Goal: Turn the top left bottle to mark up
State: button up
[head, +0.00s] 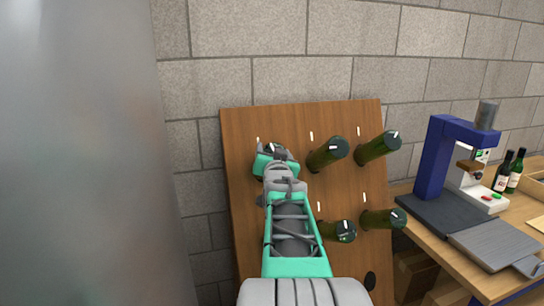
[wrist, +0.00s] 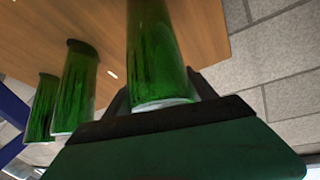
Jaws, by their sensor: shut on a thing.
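In the head view my gripper (head: 271,158) hides nearly all of this bottle. A short white line (head: 258,140) is on the board just above it. The bottle's own mark cannot be made out clearly in either view.
The top middle bottle (head: 326,155) and top right bottle (head: 375,149) stick out close to the right. Lower bottles (head: 338,231) (head: 382,219) sit below. A bench with a blue machine (head: 436,160) stands at right. A grey surface (head: 80,150) fills the left.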

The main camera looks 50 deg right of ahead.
jog(key=shift+f+m+g+h+b, duration=0.2)
jog(key=shift+m+g+h+b, duration=0.4)
jog(key=shift+m, duration=0.9)
jog(key=shift+s+d+g, duration=0.1)
jog(key=shift+g, duration=0.3)
jog(key=o, duration=1.4)
jog(key=shift+r, duration=0.1)
jog(key=shift+c, duration=0.2)
jog(key=b+v, duration=0.1)
jog(key=v, duration=0.6)
jog(key=shift+s+a+b, duration=0.3)
